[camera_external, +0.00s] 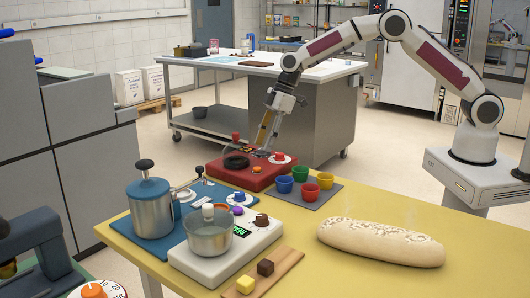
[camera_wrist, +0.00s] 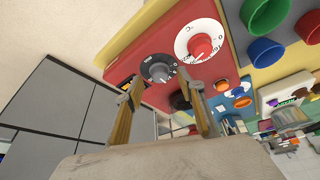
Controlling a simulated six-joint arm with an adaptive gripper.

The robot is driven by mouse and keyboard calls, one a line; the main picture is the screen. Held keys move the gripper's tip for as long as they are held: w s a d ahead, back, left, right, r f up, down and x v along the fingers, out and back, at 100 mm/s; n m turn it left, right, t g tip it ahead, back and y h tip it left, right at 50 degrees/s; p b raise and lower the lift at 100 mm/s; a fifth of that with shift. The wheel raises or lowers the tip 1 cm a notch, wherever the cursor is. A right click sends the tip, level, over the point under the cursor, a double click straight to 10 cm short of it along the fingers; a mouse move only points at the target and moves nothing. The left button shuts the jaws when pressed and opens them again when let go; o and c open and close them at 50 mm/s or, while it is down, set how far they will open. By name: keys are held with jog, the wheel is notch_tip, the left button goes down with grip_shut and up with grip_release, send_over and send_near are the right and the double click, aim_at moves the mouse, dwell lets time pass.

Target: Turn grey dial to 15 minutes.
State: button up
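In the wrist view the grey dial (camera_wrist: 157,69), a dark ring with a grey knob, sits on the red box (camera_wrist: 125,58). Its markings are too small to read. My gripper (camera_wrist: 164,82) is open, with one finger on each side of the grey dial. I cannot tell whether the fingers touch the knob. In the external view my gripper (camera_external: 262,148) points down at the red box (camera_external: 245,181), and the grey dial is hard to make out behind the fingers. A white dial with a red knob (camera_wrist: 200,46) is right beside the grey dial.
Blue, green, red and yellow cups (camera_external: 300,174) stand to the right of the box. A black ring (camera_external: 236,162) lies on the box's left part. A scale with a metal bowl (camera_external: 209,238), a blue-lidded pot (camera_external: 151,212) and a loaf (camera_external: 380,242) are nearer the camera.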

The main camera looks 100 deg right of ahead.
jog(key=shift+x, duration=0.75)
jog(key=c, duration=1.1)
jog(key=shift+m, duration=0.5)
jog(key=shift+a+m+h, duration=0.2)
jog(key=shift+m+h, duration=0.5)
jog(key=shift+m, duration=0.6)
jog(key=shift+m+h, duration=0.5)
jog(key=shift+m, duration=1.3)
